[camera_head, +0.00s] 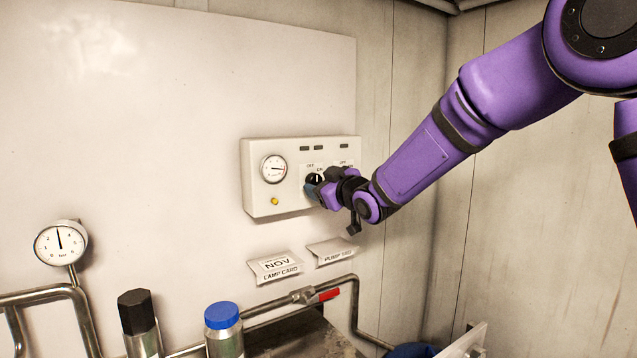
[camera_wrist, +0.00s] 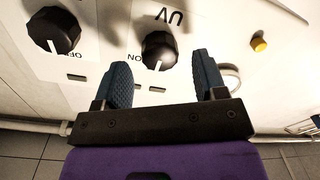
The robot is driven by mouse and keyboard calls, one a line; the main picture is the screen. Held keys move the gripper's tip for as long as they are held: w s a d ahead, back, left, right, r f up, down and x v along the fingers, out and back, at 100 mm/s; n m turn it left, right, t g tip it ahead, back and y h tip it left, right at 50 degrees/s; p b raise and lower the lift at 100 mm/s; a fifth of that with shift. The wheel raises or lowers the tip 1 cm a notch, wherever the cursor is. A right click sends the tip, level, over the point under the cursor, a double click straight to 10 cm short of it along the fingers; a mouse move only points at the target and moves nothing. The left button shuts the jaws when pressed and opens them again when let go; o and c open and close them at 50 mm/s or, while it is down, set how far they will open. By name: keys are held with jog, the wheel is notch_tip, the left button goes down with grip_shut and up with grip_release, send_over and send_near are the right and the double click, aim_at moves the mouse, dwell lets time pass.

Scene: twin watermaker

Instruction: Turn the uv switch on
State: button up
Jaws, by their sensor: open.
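The UV switch is a round black knob (camera_wrist: 160,50) under an upside-down "UV" label in the wrist view. Its white pointer line points toward the bottom of that picture, with an "ON" label to the lower left. In the head view the knob (camera_head: 315,179) is partly covered by my gripper, and its white mark points roughly up. My gripper (camera_head: 314,191) is at the panel front. In the wrist view its two blue ridged fingers (camera_wrist: 163,68) are open, one on each side of the knob, with gaps showing. Contact is not visible.
The white control box (camera_head: 258,202) also carries a dial gauge (camera_head: 274,169) and a yellow button (camera_head: 274,201). A second black knob (camera_wrist: 52,30) sits beside the UV knob. Card holders (camera_head: 275,266) hang below. Pipes and a blue-capped canister (camera_head: 222,317) stand lower down.

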jog(key=shift+x, duration=0.95)
jog(key=c, duration=0.9)
jog(key=shift+m, duration=0.4)
jog(key=m, duration=0.4)
jog(key=shift+d+m, duration=0.1)
jog(key=shift+m, duration=0.3)
jog(key=m, duration=0.6)
jog(key=shift+w, duration=0.1)
jog(key=shift+m, duration=0.4)
